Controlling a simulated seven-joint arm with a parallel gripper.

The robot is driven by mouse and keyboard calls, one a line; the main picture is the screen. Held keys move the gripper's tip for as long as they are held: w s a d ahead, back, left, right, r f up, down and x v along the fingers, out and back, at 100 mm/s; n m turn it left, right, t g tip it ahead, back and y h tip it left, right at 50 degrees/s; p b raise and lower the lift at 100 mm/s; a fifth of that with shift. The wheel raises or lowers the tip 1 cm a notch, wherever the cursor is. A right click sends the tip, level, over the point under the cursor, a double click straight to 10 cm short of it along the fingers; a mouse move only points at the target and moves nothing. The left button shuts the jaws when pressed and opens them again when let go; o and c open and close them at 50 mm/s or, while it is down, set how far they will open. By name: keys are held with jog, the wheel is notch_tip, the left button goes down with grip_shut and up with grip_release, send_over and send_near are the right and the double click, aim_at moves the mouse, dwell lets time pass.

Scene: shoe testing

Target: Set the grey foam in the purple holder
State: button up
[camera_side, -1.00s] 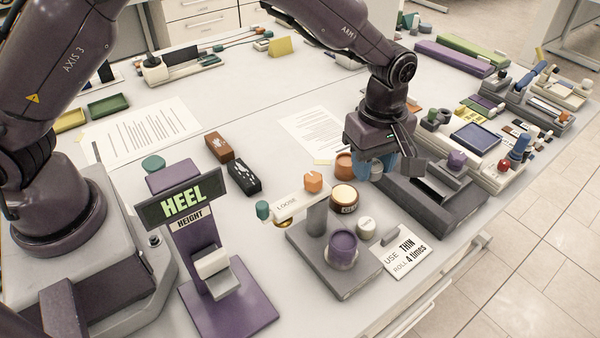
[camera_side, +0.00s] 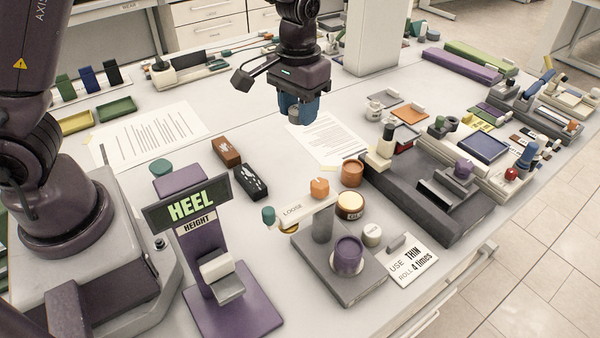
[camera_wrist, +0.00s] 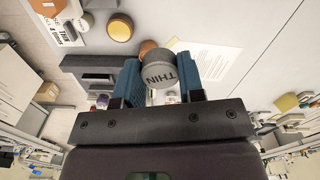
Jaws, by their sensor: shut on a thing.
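My gripper (camera_side: 297,108) hangs over the white table near the printed sheets, with its blue fingers pointing down. It is shut on a grey round piece marked THIN, which I take for the grey foam (camera_wrist: 160,76). In the wrist view the piece sits between the blue fingers, its marked end facing the camera. In the side view the fingers mostly hide it. A purple cup (camera_side: 347,258), which may be the purple holder, stands upright on a grey base under the LOOSE sign, well to the front right of my gripper. I cannot see inside it clearly.
A dark grey block (camera_side: 425,205) with a purple knob stands right of the cup. The purple HEEL stand (camera_side: 232,300) is to the cup's left. The area around the printed sheet (camera_side: 325,140) is mostly clear.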

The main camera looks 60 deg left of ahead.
jog(key=s+r+m, duration=0.3)
jog(key=r, duration=0.1)
jog(key=m, duration=1.9)
send_over(349, 248)
notch_tip(349, 248, down, 13)
jog(key=shift+f, duration=2.3)
